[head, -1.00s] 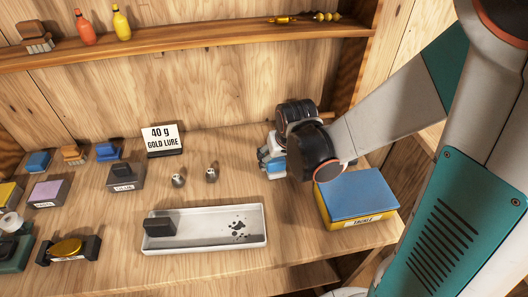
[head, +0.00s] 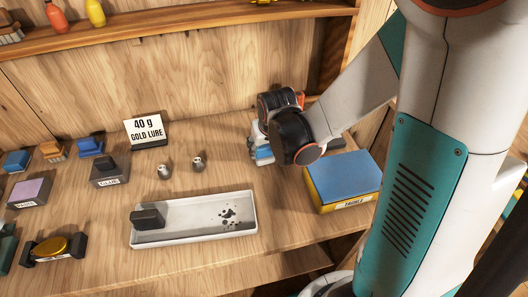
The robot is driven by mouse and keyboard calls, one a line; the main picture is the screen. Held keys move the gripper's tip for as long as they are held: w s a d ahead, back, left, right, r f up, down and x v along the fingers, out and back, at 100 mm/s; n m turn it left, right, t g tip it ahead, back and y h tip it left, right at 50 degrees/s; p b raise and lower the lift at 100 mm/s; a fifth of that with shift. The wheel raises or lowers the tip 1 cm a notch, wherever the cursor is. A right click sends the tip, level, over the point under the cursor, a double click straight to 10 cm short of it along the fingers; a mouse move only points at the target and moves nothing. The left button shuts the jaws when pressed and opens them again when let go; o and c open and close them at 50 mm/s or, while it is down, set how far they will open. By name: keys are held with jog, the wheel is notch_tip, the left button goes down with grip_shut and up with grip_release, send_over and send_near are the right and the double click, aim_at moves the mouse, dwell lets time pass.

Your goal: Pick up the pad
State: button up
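Several pad-like things stand on the wooden bench, and I cannot tell for sure which one is the pad. A mauve pad-like top (head: 30,189) sits on a dark labelled box at the left. A black block (head: 148,218) lies at the left end of a white tray (head: 190,240) with dark spots. A dark block tops a grey labelled box (head: 110,178). My gripper (head: 261,152) is low over the bench, right of two small metal weights (head: 181,166) and behind the tray. My wrist hides much of it. Blue and pale parts show there; its opening is unclear.
A yellow box with a blue top (head: 343,178) stands right of my gripper. A sign (head: 145,132) reads "40 g GOLD LURE". A gold lure (head: 52,248) rests on a dark stand at front left. Bottles (head: 95,12) stand on the shelf above. Bench between weights and yellow box is mostly clear.

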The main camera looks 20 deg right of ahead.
jog(key=shift+r, duration=0.15)
notch_tip(320, 180, up, 20)
jog(key=p, duration=0.7)
jog(key=shift+p, duration=0.35)
jog(key=shift+s, duration=0.1)
